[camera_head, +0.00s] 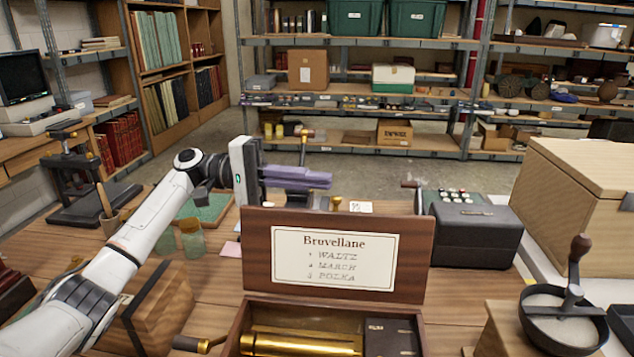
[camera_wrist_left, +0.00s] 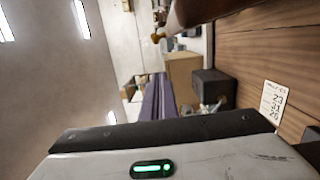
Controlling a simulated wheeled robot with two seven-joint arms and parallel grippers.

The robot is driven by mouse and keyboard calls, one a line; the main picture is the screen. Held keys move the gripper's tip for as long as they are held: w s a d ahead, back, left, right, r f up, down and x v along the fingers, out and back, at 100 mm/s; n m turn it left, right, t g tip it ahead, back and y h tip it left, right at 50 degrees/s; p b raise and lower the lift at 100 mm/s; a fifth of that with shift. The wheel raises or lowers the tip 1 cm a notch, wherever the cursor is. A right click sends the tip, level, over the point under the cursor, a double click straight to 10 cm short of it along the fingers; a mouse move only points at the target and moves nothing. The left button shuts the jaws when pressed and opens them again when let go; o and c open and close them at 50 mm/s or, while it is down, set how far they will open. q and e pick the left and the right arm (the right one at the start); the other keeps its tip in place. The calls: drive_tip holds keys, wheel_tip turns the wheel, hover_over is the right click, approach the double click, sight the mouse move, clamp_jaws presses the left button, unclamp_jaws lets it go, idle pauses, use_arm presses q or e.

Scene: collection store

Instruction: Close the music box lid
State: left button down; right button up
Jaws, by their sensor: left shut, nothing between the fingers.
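The music box (camera_head: 235,335) stands at the bottom middle of the head view, with a brass cylinder (camera_head: 300,343) inside. Its wooden lid (camera_head: 415,240) stands open and upright, with a white label reading "Bruvellane", waltz, march and polka facing me. My left gripper (camera_head: 328,180) has purple fingers, shut and empty. It is above and apparently behind the lid's top edge, pointing right; I cannot tell the gap. The fingers also show in the left wrist view (camera_wrist_left: 158,95). My right gripper is in neither view.
A dark grey cash-register-like machine (camera_head: 475,232) stands right of the lid. A crank grinder (camera_head: 563,315) and a large wooden case (camera_head: 570,190) are at the right. Glass jars (camera_head: 193,242) and a wooden block (camera_head: 160,312) stand left. Shelves line the back.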

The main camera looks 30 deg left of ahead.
use_arm(q)
drive_tip(key=shift+s+d+p, duration=0.5)
drive_tip(key=shift+s+d, duration=0.85)
drive_tip(key=shift+s, duration=0.15)
